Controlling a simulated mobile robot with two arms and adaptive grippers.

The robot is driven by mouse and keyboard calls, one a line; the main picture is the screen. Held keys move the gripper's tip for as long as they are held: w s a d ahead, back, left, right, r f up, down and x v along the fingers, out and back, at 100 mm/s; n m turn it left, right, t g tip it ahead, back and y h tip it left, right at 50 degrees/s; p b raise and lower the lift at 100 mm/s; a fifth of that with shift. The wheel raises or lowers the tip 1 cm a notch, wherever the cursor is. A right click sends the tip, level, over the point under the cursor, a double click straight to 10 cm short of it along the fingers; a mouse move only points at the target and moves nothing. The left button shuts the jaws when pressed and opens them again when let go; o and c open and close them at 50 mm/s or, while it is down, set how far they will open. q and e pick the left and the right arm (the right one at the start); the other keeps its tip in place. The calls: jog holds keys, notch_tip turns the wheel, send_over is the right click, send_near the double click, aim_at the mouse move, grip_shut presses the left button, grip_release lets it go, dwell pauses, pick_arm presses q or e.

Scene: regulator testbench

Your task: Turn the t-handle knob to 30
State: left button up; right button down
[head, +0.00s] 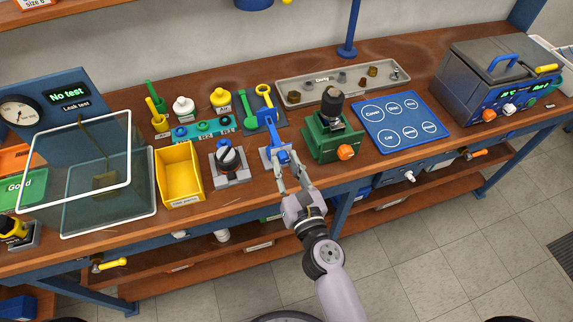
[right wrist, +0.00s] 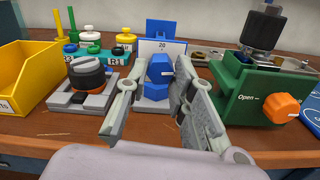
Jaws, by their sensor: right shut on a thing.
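The blue knob (head: 283,157), which I take as the t-handle knob, sits on a small grey base near the table's front edge, in the middle. In the right wrist view the blue knob (right wrist: 158,70) stands between the fingers, with a white pointer mark on it. Behind it a plate reading 20 (right wrist: 162,45) shows in front of a blue panel. My right gripper (head: 287,169) reaches in from the front and is shut on the blue knob; in the wrist view the gripper (right wrist: 160,82) has a finger on either side. My left gripper is not in view.
A black-and-orange knob on a grey base (head: 228,158) and a yellow bin (head: 179,175) stand to the left. A green fixture with an orange knob (head: 345,152) is close on the right. Beyond lie a blue mat (head: 395,143) and a grey tray (head: 300,98).

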jog(key=c, duration=1.4)
grip_release()
jog(key=shift+o, duration=0.2)
jog(key=shift+r, duration=0.1)
jog(key=shift+w+r, duration=0.2)
jog(key=shift+r, duration=0.7)
notch_tip(320, 180, up, 8)
jog(key=shift+s, duration=0.2)
